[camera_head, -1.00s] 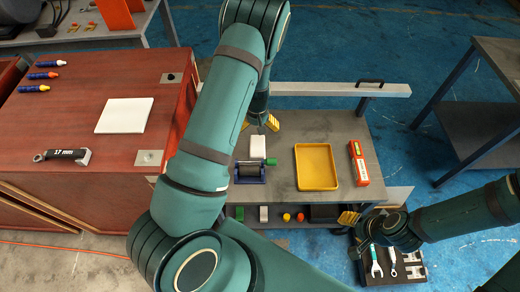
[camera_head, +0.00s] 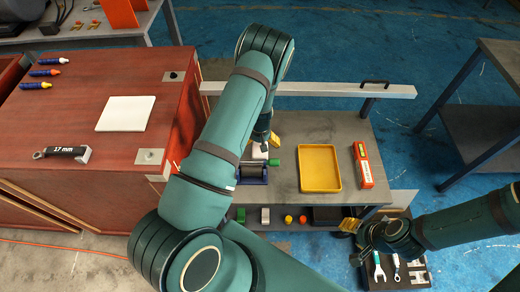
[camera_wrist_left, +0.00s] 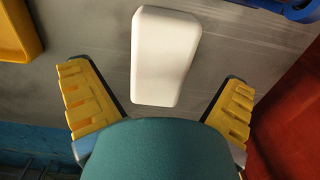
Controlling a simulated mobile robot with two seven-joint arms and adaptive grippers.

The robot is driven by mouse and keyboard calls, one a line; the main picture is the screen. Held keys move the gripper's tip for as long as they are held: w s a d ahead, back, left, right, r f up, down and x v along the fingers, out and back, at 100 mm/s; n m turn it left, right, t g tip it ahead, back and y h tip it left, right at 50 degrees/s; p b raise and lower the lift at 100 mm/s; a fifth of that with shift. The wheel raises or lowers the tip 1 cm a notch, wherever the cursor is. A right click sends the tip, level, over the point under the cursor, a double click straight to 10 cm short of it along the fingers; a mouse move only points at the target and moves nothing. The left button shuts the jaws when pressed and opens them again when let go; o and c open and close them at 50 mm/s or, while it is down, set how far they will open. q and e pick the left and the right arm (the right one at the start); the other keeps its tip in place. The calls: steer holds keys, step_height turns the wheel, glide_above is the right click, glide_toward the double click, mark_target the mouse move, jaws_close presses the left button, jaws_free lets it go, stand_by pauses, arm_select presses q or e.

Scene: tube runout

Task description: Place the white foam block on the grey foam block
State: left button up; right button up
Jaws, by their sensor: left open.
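The white foam block (camera_head: 257,153) lies on the grey table, just behind a blue roller device. In the left wrist view the white block (camera_wrist_left: 165,55) sits between and beyond the spread yellow fingers of my left gripper (camera_wrist_left: 158,82). My left gripper (camera_head: 268,142) is open and empty, above the block's far end; the arm partly hides it. A small pale grey block (camera_head: 265,215) on the lower shelf may be the grey foam block. My right gripper (camera_head: 348,225) is near the table's front right corner, its jaw opening unclear.
The blue roller device (camera_head: 252,173) with a green knob stands close in front of the white block. A yellow tray (camera_head: 320,168) and an orange box (camera_head: 363,165) are to the right. A red-brown cabinet (camera_head: 85,100) borders the left. A rail (camera_head: 320,90) runs behind.

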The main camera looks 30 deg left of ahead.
arm_select(q)
step_height(320, 180, down, 3)
steer(key=shift+f, duration=0.1)
steer(key=c, duration=1)
steer(key=shift+c, duration=0.6)
